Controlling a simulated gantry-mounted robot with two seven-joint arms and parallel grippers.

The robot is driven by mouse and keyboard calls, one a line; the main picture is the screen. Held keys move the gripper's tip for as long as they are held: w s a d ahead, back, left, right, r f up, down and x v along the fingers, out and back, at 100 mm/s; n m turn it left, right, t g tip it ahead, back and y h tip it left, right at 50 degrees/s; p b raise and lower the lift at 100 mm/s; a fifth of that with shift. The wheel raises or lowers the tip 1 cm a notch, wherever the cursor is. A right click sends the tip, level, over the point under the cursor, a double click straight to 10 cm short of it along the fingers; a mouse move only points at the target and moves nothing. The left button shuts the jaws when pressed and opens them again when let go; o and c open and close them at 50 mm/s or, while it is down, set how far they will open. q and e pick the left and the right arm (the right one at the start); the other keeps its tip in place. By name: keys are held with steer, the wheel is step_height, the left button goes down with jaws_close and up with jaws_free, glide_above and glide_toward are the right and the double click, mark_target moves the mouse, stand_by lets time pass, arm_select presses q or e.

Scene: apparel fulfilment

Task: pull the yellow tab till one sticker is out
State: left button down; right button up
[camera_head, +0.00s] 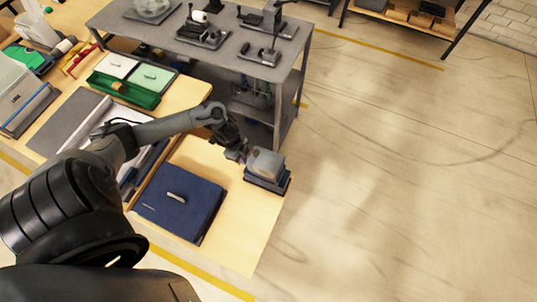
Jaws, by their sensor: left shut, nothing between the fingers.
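A small grey box-like device (267,165), which looks like the sticker dispenser, stands on a dark base near the right edge of the light wooden table (225,250). My left gripper (240,156) is at the left side of this device, very close to it. The fingers are small and dark here; they are shut with nothing seen between them. I cannot tell whether they touch the device. No yellow tab or loose sticker can be made out; the gripper may hide it. My right gripper is not in view.
A dark blue folded garment (182,208) lies left of the device. A green tray (125,92) and a grey mat (68,125) are farther left. A grey metal bench (215,60) with fixtures stands behind. Open floor (400,200) lies to the right.

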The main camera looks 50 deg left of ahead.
arm_select(q)
steer(key=shift+y, duration=0.4)
steer(key=a, duration=0.1)
steer(key=s+a+f, duration=0.2)
steer(key=a, duration=0.1)
steer(key=shift+s+f, duration=0.15)
steer(key=shift+f, duration=0.1)
step_height(320, 180, up, 8)
steer(key=p, duration=0.8)
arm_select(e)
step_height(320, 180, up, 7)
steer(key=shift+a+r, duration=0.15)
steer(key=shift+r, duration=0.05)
arm_select(q)
steer(key=shift+d, duration=0.1)
